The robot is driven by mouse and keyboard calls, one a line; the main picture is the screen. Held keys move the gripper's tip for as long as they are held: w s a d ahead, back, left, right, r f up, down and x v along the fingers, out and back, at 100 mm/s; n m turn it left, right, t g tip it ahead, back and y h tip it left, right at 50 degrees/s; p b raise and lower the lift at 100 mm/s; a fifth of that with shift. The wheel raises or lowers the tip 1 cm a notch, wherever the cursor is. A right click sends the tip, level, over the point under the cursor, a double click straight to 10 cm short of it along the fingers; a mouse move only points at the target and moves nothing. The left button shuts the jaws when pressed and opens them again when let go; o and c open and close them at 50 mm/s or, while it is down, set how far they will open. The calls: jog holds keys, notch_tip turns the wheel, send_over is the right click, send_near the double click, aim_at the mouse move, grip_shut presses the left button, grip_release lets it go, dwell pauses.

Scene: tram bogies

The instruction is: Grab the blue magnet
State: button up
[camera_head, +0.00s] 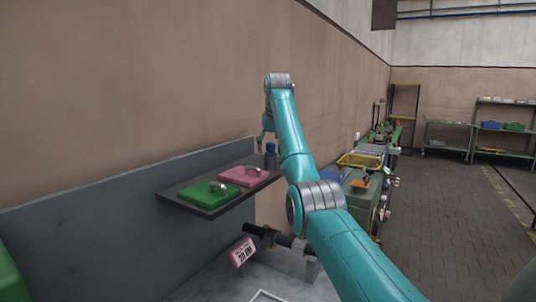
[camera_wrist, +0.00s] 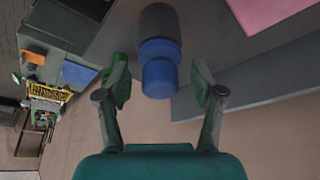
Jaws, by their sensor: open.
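The blue magnet (camera_head: 270,149) stands upright at the far right end of a dark shelf (camera_head: 207,211). In the wrist view the magnet (camera_wrist: 159,78) is a blue cylinder with a darker, wider part behind it. My gripper (camera_wrist: 160,88) is open, with one finger on each side of the magnet's blue end in the picture. I see no finger closed on it, and the exact depth between them is hard to tell. In the head view my gripper (camera_head: 265,137) is small and partly hidden by my arm, just above the magnet.
A pink case (camera_head: 243,176) and a green case (camera_head: 207,191) lie on the same shelf, nearer the camera. The brown wall (camera_head: 150,100) is close behind. A cluttered workbench (camera_head: 365,160) stands to the right, and the floor (camera_head: 440,200) beyond it looks clear.

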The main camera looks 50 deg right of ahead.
jog(key=shift+c, duration=0.2)
grip_shut()
jog(key=shift+r, duration=4.95)
